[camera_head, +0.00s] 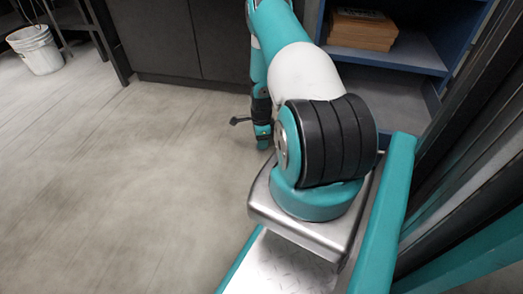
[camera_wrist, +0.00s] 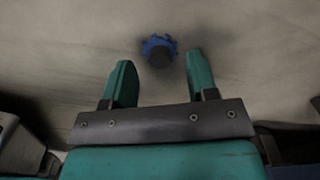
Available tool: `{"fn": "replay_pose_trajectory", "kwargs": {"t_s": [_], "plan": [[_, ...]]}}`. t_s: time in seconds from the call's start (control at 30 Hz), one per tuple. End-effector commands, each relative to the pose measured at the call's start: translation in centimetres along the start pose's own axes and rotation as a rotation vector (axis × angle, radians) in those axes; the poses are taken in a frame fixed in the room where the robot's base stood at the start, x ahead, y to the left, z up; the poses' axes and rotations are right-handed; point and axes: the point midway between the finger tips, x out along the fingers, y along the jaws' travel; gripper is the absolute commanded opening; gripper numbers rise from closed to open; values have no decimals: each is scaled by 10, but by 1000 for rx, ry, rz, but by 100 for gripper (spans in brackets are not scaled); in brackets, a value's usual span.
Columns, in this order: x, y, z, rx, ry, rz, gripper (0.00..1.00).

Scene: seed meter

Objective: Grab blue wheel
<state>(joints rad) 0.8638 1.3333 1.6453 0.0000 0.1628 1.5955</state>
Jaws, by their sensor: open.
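The blue wheel (camera_wrist: 160,49) shows in the wrist view at the upper middle. It has a toothed blue rim and a dark centre, and it rests on a pale surface that looks like the floor. My gripper (camera_wrist: 158,66) is open, with its two teal fingers apart. The wheel appears in line with the gap between the fingertips, apart from both. How far it is beyond the tips I cannot tell. The wheel is not visible there.
A white bucket (camera_head: 37,49) stands at the far left beside a dark metal frame (camera_head: 108,40). Dark cabinets (camera_head: 170,40) line the back. A blue shelf unit (camera_head: 408,58) holding a brown stack (camera_head: 362,29) stands behind my arm. The floor (camera_head: 120,190) at left is clear.

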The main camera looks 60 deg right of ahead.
Motion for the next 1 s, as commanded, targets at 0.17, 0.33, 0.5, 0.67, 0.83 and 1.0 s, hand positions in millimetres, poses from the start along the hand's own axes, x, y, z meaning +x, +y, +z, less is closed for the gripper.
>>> {"fn": "replay_pose_trajectory", "kwargs": {"t_s": [0.17,0.33,0.5,0.67,0.83,1.0], "plan": [[19,0,0,0,0,0,53],[17,0,0,0,0,0,53],[17,0,0,0,0,0,16],[17,0,0,0,0,0,0],[17,0,0,0,0,1,0],[14,0,0,0,0,1,0]]}}
